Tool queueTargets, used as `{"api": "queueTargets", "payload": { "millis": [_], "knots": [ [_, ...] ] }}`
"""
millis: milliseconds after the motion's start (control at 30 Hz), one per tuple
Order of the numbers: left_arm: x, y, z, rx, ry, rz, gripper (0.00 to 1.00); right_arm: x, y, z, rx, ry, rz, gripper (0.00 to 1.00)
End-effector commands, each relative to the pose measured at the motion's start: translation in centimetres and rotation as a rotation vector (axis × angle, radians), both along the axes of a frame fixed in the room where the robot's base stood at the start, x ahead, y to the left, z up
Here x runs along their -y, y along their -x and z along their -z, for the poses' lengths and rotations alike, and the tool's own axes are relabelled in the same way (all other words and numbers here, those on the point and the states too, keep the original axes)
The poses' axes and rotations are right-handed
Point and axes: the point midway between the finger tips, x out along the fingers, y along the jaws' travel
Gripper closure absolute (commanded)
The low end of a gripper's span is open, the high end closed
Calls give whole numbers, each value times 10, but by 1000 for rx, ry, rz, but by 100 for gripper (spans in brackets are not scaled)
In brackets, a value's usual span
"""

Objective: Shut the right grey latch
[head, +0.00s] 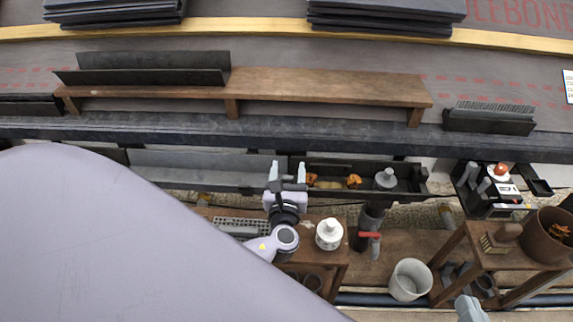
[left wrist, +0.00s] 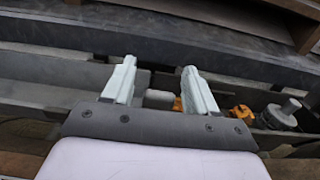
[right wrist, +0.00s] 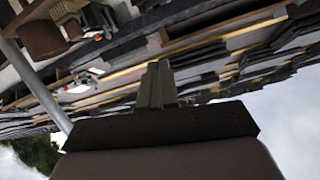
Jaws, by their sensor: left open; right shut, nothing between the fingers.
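A dark open case (head: 490,208) stands at the right in the head view. Two grey upright pieces, a left one (head: 468,171) and a right one (head: 484,186), stick up at its left; they look like latches, but they are too small to tell how they sit. My left gripper (head: 287,172) is open and empty over the gutter, far left of the case; its spread fingers also show in the left wrist view (left wrist: 157,85). My right gripper (right wrist: 157,85) is shut and empty in the right wrist view. A pale tip at the head view's bottom edge appears to be part of it, well below the case.
The gutter (head: 200,170) holds orange bits (head: 354,181) and a grey knobbed piece (head: 386,178). A white pot (head: 329,234), a red-handled valve (head: 370,236), a pale bucket (head: 409,280) and a wooden stand with a brown pot (head: 548,236) stand nearer.

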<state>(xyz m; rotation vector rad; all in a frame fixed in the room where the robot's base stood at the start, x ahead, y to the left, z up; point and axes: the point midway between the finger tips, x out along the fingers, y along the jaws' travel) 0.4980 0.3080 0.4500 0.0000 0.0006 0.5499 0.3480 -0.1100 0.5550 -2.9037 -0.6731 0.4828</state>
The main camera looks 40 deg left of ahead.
Motion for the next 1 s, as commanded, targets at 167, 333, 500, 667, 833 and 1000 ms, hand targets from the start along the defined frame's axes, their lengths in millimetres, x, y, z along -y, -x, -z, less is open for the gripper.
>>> {"api": "queueTargets", "payload": {
  "millis": [167, 333, 500, 667, 833, 1000],
  "knots": [
    [2, 1, 0, 0, 0, 0, 43, 0, 0, -2, 4, -1, 0, 100],
    [2, 1, 0, 0, 0, 0, 43, 0, 1, -1, 3, 0, 0, 100],
    [2, 1, 0, 0, 0, 0, 78, 0, 1, -1, 1, 0, 0, 100],
    [2, 1, 0, 0, 0, 0, 94, 1, 1, 0, 1, 2, -1, 100],
    [2, 0, -2, -11, 5, 0, 94, 0, 2, -3, -9, -4, -3, 100],
    [0, -3, -4, -48, 27, 0, 94, -4, 4, -5, -61, -15, -16, 100]
  ]
}}
